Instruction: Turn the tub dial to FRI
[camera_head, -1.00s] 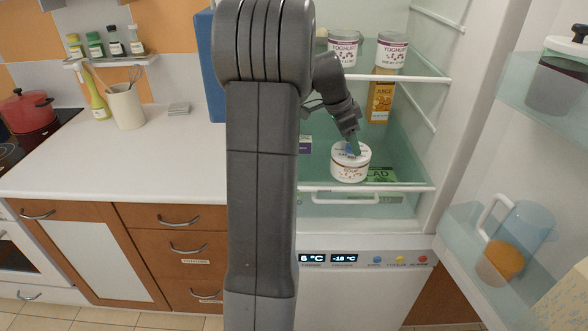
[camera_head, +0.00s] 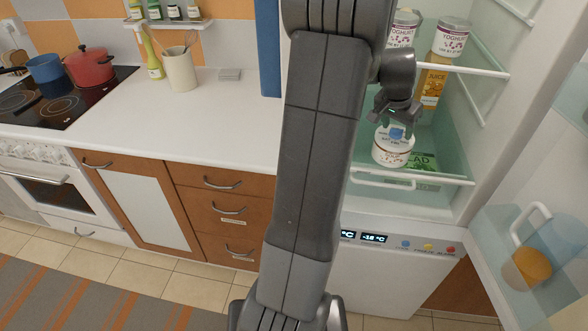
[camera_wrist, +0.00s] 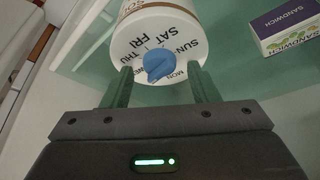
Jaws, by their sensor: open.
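The white soup tub (camera_head: 391,155) stands on the fridge's lower shelf, with day names around its lid. Its blue dial (camera_wrist: 158,64) is in the lid's middle and also shows in the head view (camera_head: 397,133). In the wrist view FRI and SAT lie on the dial's far side, THU to its left, SUN to its right and MON nearer me. I cannot tell surely which day the dial points to. My gripper (camera_wrist: 159,72) is open, one finger on either side of the dial with gaps visible. Contact with the lid cannot be told.
A sandwich box (camera_wrist: 288,28) lies right of the tub in the wrist view. Yoghurt tubs (camera_head: 451,38) stand on the shelf above. The open fridge door (camera_head: 500,225) is at right.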

